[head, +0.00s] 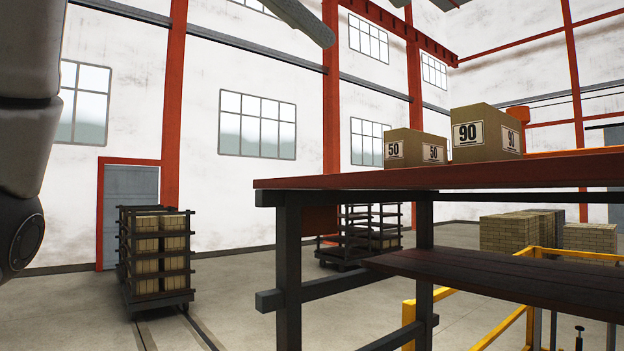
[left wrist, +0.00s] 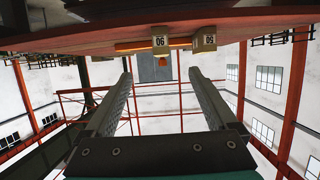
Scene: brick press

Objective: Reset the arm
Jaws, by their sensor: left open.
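My left gripper (left wrist: 161,74) shows in the left wrist view with its two long grey fingers wide apart and nothing between them. The wrist view is upside down, so the red tabletop (left wrist: 100,38) runs along its top, apart from the fingers. In the head view a part of my left arm stands at the left edge, bent upward. Grey finger-like shapes at the top edge of the head view may belong to the left gripper, but they are cut off. My right arm and gripper are not in view.
A cardboard box marked 50 (head: 414,148) and one marked 90 (head: 487,133) stand on the red-topped table (head: 430,172). A dark rack with bricks (head: 156,255) stands at left. Brick stacks (head: 508,232) and a yellow railing (head: 515,312) are at right. Floor between is open.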

